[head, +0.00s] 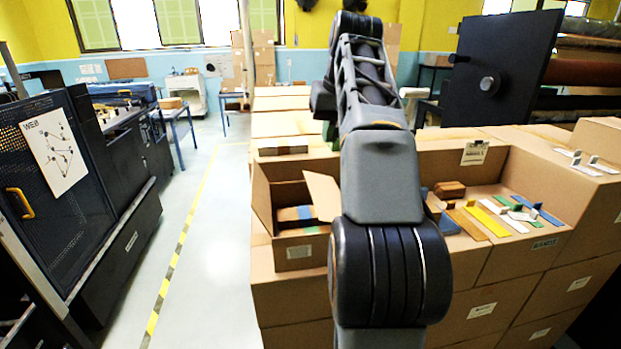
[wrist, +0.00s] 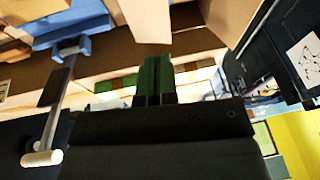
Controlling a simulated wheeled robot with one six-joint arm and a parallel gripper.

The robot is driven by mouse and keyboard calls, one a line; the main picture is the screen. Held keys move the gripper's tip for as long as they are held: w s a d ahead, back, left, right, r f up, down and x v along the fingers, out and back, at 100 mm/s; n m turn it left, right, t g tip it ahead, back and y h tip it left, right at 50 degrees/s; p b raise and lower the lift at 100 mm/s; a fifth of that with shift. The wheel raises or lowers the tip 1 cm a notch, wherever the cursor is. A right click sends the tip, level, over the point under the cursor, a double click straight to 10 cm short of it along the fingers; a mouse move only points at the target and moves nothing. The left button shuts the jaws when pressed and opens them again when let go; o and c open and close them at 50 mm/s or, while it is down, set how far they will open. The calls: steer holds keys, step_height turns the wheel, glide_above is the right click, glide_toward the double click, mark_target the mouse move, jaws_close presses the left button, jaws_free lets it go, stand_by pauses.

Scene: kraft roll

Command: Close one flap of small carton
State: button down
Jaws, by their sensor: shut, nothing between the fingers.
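The small carton (head: 300,252) stands left of my arm in the head view. Its left flap (head: 262,196) and right flap (head: 323,197) stand up, and its top is open. Blue, brown and green items (head: 296,216) lie inside it. My gripper's green fingers (wrist: 155,78) are together and empty in the wrist view. Tan cardboard panels show beyond them; I cannot tell which box they belong to. In the head view my arm hides most of the gripper and the area just right of the carton.
Larger cartons stand around and below the small one. An open bay right of my arm holds a yellow strip (head: 488,221), a blue strip (head: 537,210) and a brown block (head: 449,190). A dark cabinet (head: 60,190) stands at left. The floor aisle (head: 215,230) between is clear.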

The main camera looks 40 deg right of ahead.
steer(key=b, duration=0.2)
glide_above(315, 192)
steer(key=s, duration=0.1)
steer(key=f, duration=1.1)
steer(key=shift+s+d+f, duration=0.1)
steer(key=shift+d, duration=0.15)
steer(key=shift+a+f, duration=0.3)
steer(key=shift+f, duration=0.55)
